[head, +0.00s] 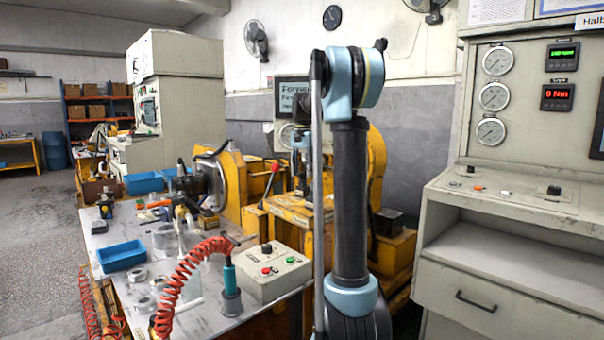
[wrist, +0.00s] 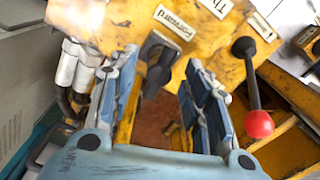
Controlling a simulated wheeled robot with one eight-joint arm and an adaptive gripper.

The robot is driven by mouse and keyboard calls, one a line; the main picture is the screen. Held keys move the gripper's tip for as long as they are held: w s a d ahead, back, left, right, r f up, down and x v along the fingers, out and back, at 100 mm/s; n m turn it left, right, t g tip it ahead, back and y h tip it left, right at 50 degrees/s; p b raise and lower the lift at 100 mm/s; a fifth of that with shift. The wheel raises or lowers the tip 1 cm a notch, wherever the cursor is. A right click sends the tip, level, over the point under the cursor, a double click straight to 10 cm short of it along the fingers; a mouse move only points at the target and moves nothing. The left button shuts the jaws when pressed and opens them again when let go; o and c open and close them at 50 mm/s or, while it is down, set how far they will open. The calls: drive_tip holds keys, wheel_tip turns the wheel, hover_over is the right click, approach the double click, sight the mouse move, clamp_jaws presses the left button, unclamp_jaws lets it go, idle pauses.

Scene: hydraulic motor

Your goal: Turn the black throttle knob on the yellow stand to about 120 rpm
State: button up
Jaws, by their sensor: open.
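In the wrist view, the black throttle knob (wrist: 157,62) sits on the face of the yellow stand (wrist: 125,22). My gripper (wrist: 161,72) is open, with one blue-grey finger on each side of the knob as pictured. I see a gap on both sides and no clear contact. The knob's lower part runs down between the fingers. In the head view, the yellow stand (head: 290,210) is partly behind my arm. The knob cannot be made out there, and my gripper is mostly hidden.
A lever with a red ball (wrist: 258,124) stands close to the right finger. In the head view, a button box (head: 270,275) and blue bin (head: 122,255) are on the table. A red display (head: 557,97) reads 0 Nm.

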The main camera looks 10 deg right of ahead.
wheel_tip(320, 180, up, 12)
idle(0.6)
drive_tip(key=shift+f, duration=0.1)
drive_tip(key=shift+c, duration=0.6)
drive_tip(key=s+d+r+m+t+y, duration=0.2)
drive_tip(key=s+r, duration=0.1)
drive_tip(key=r, duration=0.2)
drive_tip(key=x, duration=1.1)
drive_tip(key=s+x, duration=0.1)
drive_tip(key=x, duration=0.5)
drive_tip(key=shift+d+f, duration=0.2)
drive_tip(key=shift+f, duration=0.25)
drive_tip(key=c, duration=0.9)
